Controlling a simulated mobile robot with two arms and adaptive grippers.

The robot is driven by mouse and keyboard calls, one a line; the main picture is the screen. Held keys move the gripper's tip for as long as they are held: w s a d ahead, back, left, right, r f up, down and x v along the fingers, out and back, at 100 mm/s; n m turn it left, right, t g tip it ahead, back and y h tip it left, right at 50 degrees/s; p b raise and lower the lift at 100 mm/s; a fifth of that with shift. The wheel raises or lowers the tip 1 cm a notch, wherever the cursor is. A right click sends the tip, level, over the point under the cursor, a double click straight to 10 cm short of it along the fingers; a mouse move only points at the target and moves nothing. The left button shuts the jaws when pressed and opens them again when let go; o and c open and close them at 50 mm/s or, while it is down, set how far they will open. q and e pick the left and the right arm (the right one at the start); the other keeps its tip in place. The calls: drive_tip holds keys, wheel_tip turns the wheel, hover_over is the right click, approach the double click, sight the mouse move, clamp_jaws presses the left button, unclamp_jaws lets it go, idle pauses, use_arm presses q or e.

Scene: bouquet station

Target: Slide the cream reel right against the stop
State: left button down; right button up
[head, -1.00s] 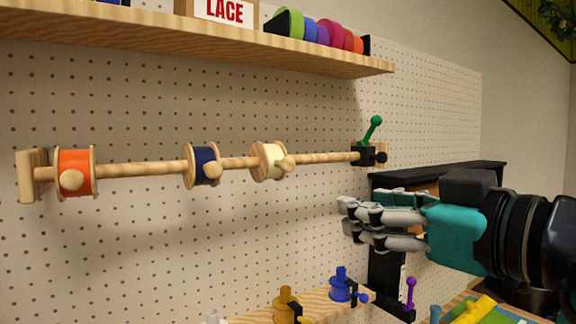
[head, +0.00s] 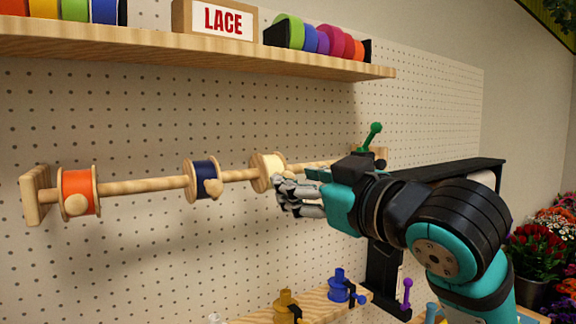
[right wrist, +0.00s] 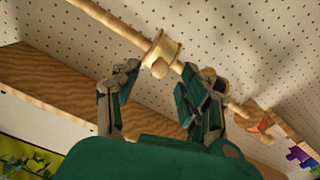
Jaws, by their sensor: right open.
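The cream reel (head: 264,172) sits on a horizontal wooden rod (head: 240,175), right of the navy reel. A stretch of bare rod lies between reel and stop. My right gripper (head: 284,194) is open at the cream reel's lower right, overlapping its knob in the head view. In the right wrist view the cream reel (right wrist: 164,48) and its knob lie just beyond and between the spread fingers (right wrist: 160,82). Contact cannot be told. My left gripper is not in view.
The navy reel (head: 204,178) and orange reel (head: 78,192) sit further left on the rod. A wooden shelf (head: 190,46) with ribbon rolls and a LACE sign runs above. Below is a lower ledge with a blue peg piece (head: 340,284) and a yellow one (head: 286,304).

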drive_tip(key=shift+p+x, duration=0.5)
drive_tip(key=shift+x, duration=1.35)
clamp_jaws()
